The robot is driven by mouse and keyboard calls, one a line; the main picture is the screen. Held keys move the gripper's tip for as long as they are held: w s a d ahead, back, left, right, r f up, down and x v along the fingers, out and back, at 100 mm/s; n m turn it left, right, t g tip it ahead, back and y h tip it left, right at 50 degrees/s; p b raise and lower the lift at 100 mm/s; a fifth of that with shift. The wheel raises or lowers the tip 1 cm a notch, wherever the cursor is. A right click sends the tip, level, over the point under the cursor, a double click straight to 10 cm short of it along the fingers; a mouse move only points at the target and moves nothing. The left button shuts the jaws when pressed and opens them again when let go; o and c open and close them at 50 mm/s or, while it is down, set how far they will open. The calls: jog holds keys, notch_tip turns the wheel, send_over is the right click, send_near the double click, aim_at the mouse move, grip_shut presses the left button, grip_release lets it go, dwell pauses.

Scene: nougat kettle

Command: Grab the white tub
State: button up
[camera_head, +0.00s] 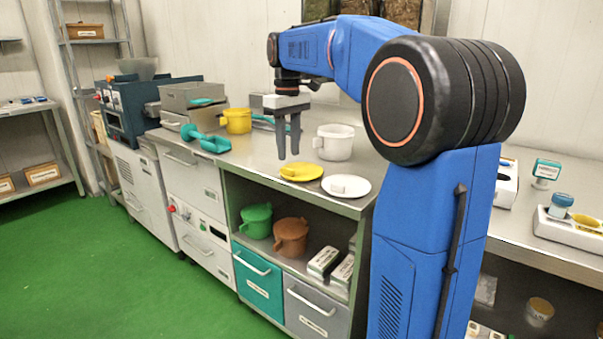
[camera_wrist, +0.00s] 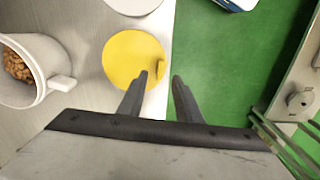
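The white tub (camera_head: 334,143) stands upright on the metal worktop, right of my gripper in the head view. In the wrist view the white tub (camera_wrist: 38,52) is at the left edge, partly cut off. It has a side handle, and brown nut-like pieces show inside. My gripper (camera_head: 288,152) points down above the worktop, with its two fingers apart and nothing between them. In the wrist view my gripper (camera_wrist: 160,79) is over the worktop's front edge, close to the yellow disc and apart from the tub.
A yellow disc (camera_head: 312,172) and a white disc (camera_head: 358,188), perhaps lids, lie near the worktop's front edge. A yellow tub (camera_head: 238,122) and teal scoop-like items (camera_head: 214,144) are farther left. Green (camera_head: 256,220) and brown (camera_head: 290,238) tubs sit on the shelf below.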

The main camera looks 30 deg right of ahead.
aim_at(301, 169)
jog(key=shift+f, duration=2.55)
grip_shut()
